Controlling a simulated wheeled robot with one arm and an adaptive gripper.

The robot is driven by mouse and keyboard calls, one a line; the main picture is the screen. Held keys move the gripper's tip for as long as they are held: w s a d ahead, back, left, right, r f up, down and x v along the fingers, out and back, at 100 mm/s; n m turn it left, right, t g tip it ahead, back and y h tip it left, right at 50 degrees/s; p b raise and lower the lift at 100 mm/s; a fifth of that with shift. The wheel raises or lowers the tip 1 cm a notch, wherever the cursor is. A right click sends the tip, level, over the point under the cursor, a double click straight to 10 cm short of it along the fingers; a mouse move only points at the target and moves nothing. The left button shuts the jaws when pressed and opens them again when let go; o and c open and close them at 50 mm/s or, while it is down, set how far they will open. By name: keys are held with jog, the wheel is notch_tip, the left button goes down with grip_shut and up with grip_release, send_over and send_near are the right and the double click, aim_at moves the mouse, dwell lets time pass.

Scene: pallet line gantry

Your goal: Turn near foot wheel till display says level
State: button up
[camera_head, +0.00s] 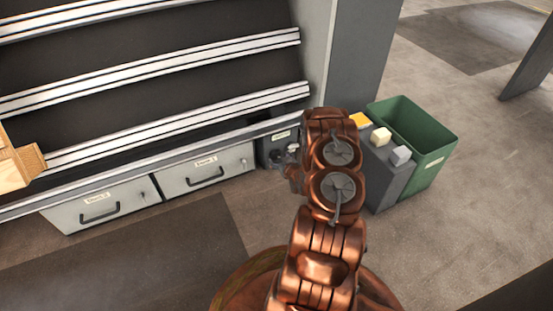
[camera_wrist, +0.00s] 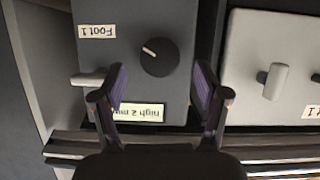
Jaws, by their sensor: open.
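In the wrist view the foot wheel (camera_wrist: 160,57) is a round black knob with a white pointer line toward the upper left. It sits on a dark grey panel (camera_wrist: 120,58) with a label reading "Foot 1" (camera_wrist: 97,31), upside down. A display (camera_wrist: 148,112) on the panel appears to read "high 2 mm", upside down and partly hidden by a finger. My gripper (camera_wrist: 160,85) is open, its fingers to either side and the knob between and beyond their tips. I cannot tell any contact. In the head view my arm partly hides the panel (camera_head: 267,150).
Labelled drawers (camera_head: 208,172) stand left of the panel, under striped rails (camera_head: 170,65). A green bin (camera_head: 432,150) and a grey stand with small blocks (camera_head: 385,180) are right of my arm. A light handle (camera_wrist: 275,80) shows at the right in the wrist view.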

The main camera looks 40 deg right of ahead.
aim_at(276, 156)
jog(key=shift+b+x, duration=0.55)
jog(key=shift+x, duration=1.35)
jog(key=c, duration=1.2)
